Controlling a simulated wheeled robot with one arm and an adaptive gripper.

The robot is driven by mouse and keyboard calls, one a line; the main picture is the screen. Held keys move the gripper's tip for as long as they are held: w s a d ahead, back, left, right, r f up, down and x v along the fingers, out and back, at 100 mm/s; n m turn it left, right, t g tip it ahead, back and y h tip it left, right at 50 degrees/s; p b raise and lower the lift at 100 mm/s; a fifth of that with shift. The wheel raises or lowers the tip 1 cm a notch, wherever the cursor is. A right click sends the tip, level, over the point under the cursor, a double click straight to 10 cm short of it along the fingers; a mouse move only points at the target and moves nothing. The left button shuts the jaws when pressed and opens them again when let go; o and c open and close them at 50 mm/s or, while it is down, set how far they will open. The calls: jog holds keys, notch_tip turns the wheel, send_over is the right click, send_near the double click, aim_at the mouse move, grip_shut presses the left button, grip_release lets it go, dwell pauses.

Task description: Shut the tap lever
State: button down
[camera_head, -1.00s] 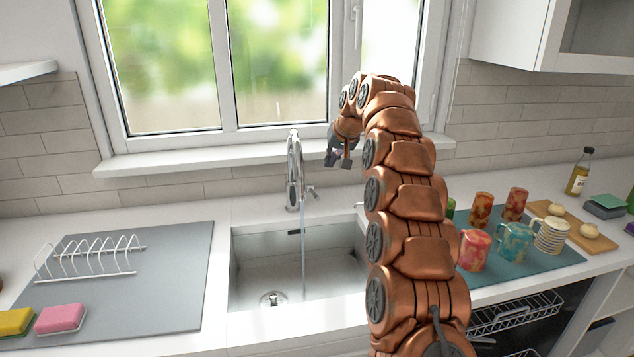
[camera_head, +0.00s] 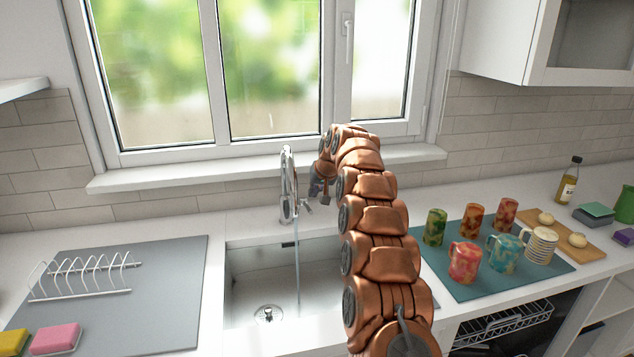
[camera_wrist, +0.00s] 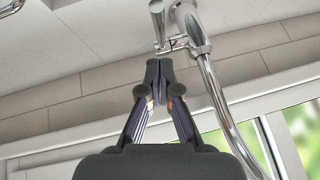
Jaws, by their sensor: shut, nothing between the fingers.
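The chrome tap (camera_head: 287,190) stands upright behind the sink, with a thin stream of water (camera_head: 298,270) falling from its spout. Its small lever (camera_head: 308,205) is on the right side of the tap's base. My gripper (camera_head: 324,198) is just right of the lever, partly hidden by my arm. In the wrist view, my gripper (camera_wrist: 165,66) has its fingertips together and empty. The lever (camera_wrist: 158,22) lies just beyond the tips, and the tap (camera_wrist: 191,28) is to its right. I cannot tell whether the tips touch the lever.
The sink (camera_head: 265,285) is below the tap. A window sill (camera_head: 240,173) runs behind it. A grey mat (camera_head: 170,290) with a white rack (camera_head: 85,275) is left. Several mugs stand on a teal mat (camera_head: 455,288) at right. A board (camera_head: 585,246) and bottle (camera_head: 568,182) are beyond.

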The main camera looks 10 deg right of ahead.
jog(key=shift+s+a+f+p, duration=0.1)
jog(key=shift+s+f+p, duration=0.1)
jog(key=shift+f, duration=0.3)
jog(key=shift+s+a+f+p, duration=0.15)
jog(key=shift+f+p, duration=0.1)
jog(key=shift+f, duration=0.3)
jog(key=shift+s+a+f+p, duration=0.1)
jog(key=shift+f+p, duration=0.1)
jog(key=shift+f, duration=0.3)
jog(key=shift+f, duration=0.15)
